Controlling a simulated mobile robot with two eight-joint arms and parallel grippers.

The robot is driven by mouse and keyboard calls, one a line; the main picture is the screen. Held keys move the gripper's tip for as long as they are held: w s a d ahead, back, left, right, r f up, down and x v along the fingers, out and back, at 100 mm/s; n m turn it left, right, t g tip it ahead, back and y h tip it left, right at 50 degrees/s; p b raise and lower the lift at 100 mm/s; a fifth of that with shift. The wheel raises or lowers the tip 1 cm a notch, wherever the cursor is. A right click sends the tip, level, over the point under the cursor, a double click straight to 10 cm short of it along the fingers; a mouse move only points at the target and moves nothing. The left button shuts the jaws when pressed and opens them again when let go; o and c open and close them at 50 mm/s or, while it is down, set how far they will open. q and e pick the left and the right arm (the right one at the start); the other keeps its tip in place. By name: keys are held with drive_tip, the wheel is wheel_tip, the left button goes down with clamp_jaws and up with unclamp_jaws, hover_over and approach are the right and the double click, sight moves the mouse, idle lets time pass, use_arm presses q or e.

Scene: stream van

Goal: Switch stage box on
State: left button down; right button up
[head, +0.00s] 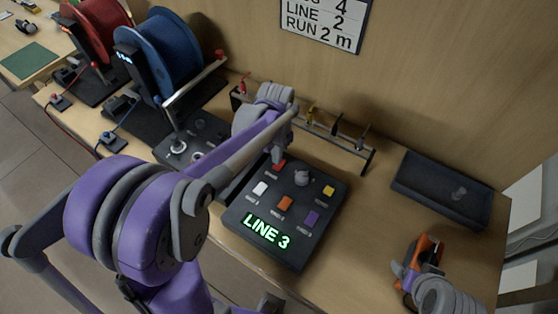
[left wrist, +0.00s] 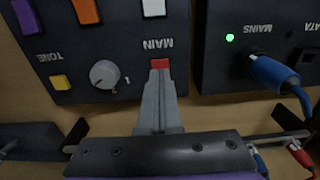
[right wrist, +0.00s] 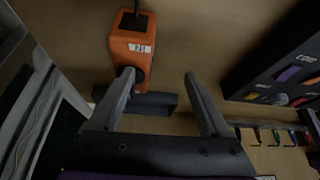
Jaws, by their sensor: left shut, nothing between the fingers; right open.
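A black control box (head: 300,235) with a lit green LINE 3 display (head: 266,234) lies on the bench. It has coloured buttons and a grey knob (head: 302,177). In the left wrist view a small red switch (left wrist: 160,63) sits by the label MAIN on this box (left wrist: 110,85). My left gripper (left wrist: 158,74) is shut and empty, its tips right at the red switch, seemingly touching it. In the head view, the left arm partly covers that area. My right gripper (right wrist: 158,75) is open near an orange device (right wrist: 132,50) at the bench's right.
Another black box (left wrist: 225,70) with a green light and blue cable (left wrist: 275,75) stands beside the control box. A rack with several coloured plugs (head: 335,130) stands behind. A dark tray (head: 440,190) is at the right; cable reels (head: 165,50) are at the left.

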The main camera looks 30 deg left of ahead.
sight(277, 168)
use_arm(q)
wheel_tip(277, 168, up, 5)
drive_tip(key=shift+f+p, duration=0.2)
drive_tip(key=shift+p, duration=0.75)
use_arm(e)
drive_tip(key=r, duration=0.1)
drive_tip(key=w+r, duration=0.1)
drive_tip(key=r, duration=0.1)
drive_tip(key=shift+w+r, duration=0.1)
drive_tip(key=shift+w, duration=0.1)
use_arm(q)
drive_tip(key=shift+s, duration=0.1)
drive_tip(key=s+d+r+n+t, duration=0.1)
drive_tip(key=s+d+t, duration=0.4)
drive_tip(key=s, duration=0.8)
drive_tip(key=shift+s+d+t, duration=0.15)
drive_tip(key=shift+d+t, duration=0.25)
drive_tip(key=shift+d, duration=0.5)
